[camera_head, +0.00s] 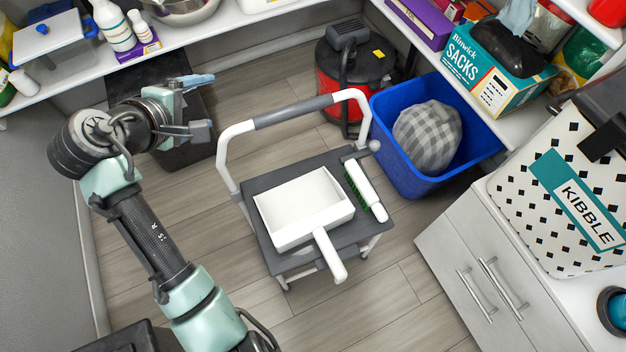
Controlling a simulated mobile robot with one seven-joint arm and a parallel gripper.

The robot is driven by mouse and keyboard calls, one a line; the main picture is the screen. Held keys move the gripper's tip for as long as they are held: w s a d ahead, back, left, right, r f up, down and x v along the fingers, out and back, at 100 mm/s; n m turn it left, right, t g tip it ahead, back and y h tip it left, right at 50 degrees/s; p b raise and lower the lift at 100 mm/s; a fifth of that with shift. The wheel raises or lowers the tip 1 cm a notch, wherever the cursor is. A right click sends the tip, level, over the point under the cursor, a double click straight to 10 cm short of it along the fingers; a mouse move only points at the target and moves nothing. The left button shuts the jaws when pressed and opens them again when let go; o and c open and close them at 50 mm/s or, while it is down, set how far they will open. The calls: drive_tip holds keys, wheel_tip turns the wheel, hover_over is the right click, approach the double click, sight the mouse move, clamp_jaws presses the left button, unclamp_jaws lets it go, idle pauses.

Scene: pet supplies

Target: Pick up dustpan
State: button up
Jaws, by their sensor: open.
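A white dustpan (300,207) lies on the grey top of a small white-framed step stool (263,187). Its open pan is toward the back left and its handle (330,256) points to the front right, reaching over the stool's front edge. A white brush (368,192) with green bristles lies just right of the dustpan on the same top. My gripper (205,104) is open and empty, up and to the left of the stool, well apart from the dustpan. Nothing covers the dustpan.
The stool's raised rail (293,112) arches behind the dustpan. A blue bin (400,173) with a checked cloth bundle and a red-black vacuum (338,85) stand behind right. A white cabinet (495,270) is at right. Floor is clear in front.

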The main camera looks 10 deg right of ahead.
drive_tip(key=s+f+n+g+h+b, duration=0.25)
drive_tip(key=s+f+b, duration=0.2)
drive_tip(key=f, duration=0.55)
drive_tip(key=s+f+n+g+h+b, duration=0.1)
drive_tip(key=s+f+n+h+b, duration=0.3)
drive_tip(key=f, duration=0.7)
drive_tip(key=n+g+h+b, duration=0.2)
drive_tip(key=b, duration=0.3)
approach(295, 231)
drive_tip(key=d+f+b, duration=0.1)
drive_tip(key=w+d+f+b, duration=0.1)
drive_tip(key=d+b, duration=0.1)
drive_tip(key=shift+f, duration=0.2)
drive_tip(key=shift+w+d+f+b, duration=0.15)
drive_tip(key=shift+w+d+b, duration=0.15)
drive_tip(key=shift+d, duration=0.2)
drive_tip(key=b+x, duration=0.1)
drive_tip(key=x, duration=0.1)
drive_tip(key=b+x, duration=0.1)
drive_tip(key=x, duration=0.1)
drive_tip(key=shift+s+d+b, duration=0.2)
drive_tip(key=shift+b, duration=0.2)
drive_tip(key=shift+w+d, duration=0.25)
drive_tip(key=shift+d, duration=0.3)
clamp_jaws()
